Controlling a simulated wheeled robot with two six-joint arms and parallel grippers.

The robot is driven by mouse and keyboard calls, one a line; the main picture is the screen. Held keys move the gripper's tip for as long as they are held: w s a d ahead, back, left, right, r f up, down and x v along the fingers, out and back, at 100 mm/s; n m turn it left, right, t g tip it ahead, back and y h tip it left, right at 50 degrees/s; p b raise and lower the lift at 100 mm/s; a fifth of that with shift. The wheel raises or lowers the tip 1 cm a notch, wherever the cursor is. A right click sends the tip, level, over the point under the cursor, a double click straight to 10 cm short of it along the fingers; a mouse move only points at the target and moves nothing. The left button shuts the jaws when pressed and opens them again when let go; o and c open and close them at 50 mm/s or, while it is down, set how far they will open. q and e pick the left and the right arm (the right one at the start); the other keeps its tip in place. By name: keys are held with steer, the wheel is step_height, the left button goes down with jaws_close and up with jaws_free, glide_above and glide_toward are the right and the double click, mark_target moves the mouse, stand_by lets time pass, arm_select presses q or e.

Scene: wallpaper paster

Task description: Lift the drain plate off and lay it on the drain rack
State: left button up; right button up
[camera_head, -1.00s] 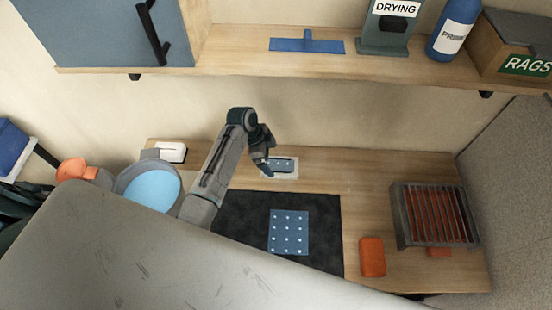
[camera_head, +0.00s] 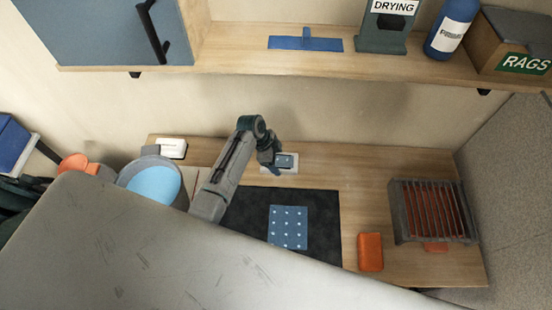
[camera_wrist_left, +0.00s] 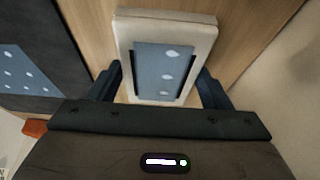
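A small pale block (camera_head: 291,170) with a blue, white-dotted top lies at the back of the table; I take it as the drain plate on its base, but cannot be sure. In the left wrist view the pale block (camera_wrist_left: 124,32) carries a dotted blue panel (camera_wrist_left: 165,70) with dark slots along its sides. My left gripper (camera_head: 272,163) is at the block's left side. In the left wrist view its fingers (camera_wrist_left: 160,78) are open, one on each side of the block. Contact cannot be told. The grey drain rack (camera_head: 399,215) with red-brown bars stands at the right. My right gripper is not in view.
A dark mat (camera_head: 325,225) holds a dotted blue sheet (camera_head: 288,228). An orange block (camera_head: 370,251) stands right of the mat. A bucket (camera_head: 153,180) with light-blue contents is at the left. A shelf (camera_head: 240,62) overhangs the back. Bare table lies between block and rack.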

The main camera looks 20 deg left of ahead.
arm_select(q)
steer(key=c, duration=0.5)
steer(key=shift+r+p, duration=0.5)
steer(key=shift+c, duration=0.2)
steer(key=shift+r+p, duration=0.75)
step_height(320, 180, up, 2)
steer(key=shift+r+p, duration=0.15)
steer(key=shift+p, duration=0.85)
steer(key=shift+r, duration=0.85)
